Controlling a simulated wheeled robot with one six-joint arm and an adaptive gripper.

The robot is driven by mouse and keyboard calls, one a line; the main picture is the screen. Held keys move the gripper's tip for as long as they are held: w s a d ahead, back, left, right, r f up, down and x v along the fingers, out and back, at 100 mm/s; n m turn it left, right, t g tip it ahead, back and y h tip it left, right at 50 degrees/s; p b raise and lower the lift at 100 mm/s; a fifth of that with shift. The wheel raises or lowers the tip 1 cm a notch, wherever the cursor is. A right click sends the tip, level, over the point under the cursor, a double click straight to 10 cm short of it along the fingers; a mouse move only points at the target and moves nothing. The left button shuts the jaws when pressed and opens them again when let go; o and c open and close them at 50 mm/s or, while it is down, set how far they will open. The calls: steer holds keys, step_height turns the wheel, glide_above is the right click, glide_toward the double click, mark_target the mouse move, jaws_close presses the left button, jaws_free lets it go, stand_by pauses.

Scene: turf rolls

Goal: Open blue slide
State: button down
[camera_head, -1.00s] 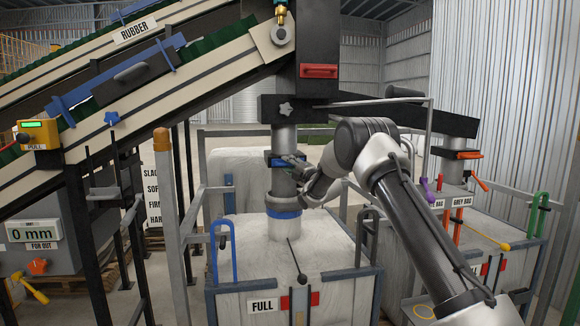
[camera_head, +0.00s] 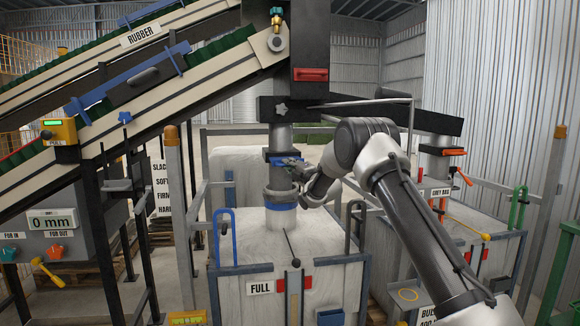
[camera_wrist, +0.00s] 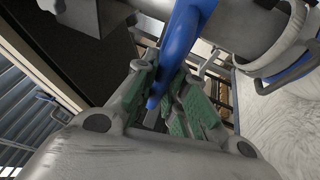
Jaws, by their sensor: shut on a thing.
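The blue slide (camera_head: 275,155) sits across the grey vertical pipe (camera_head: 279,138) below the dark beam, above a full white bag. In the wrist view, the slide's long blue bar (camera_wrist: 184,42) reaches down between the green-padded fingers. My gripper (camera_head: 292,164) comes to the slide from the right and is shut on it; the gripper also shows in the wrist view (camera_wrist: 162,94). The fingers partly cover the slide's right end in the head view. How far the slide is drawn out cannot be told.
The full bag (camera_head: 255,249) stands in a metal frame below, with a blue hoop (camera_head: 225,237) at its left. Another bag station with an orange slide (camera_head: 454,152) is at the right. Conveyors (camera_head: 150,100) slope across the left. A black beam (camera_head: 350,113) runs above my gripper.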

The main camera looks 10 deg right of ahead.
steer(key=shift+s, duration=0.4)
steer(key=c, duration=1.5)
jaws_free()
steer(key=shift+o, duration=0.2)
steer(key=v, duration=1.2)
steer(key=shift+f, duration=0.1)
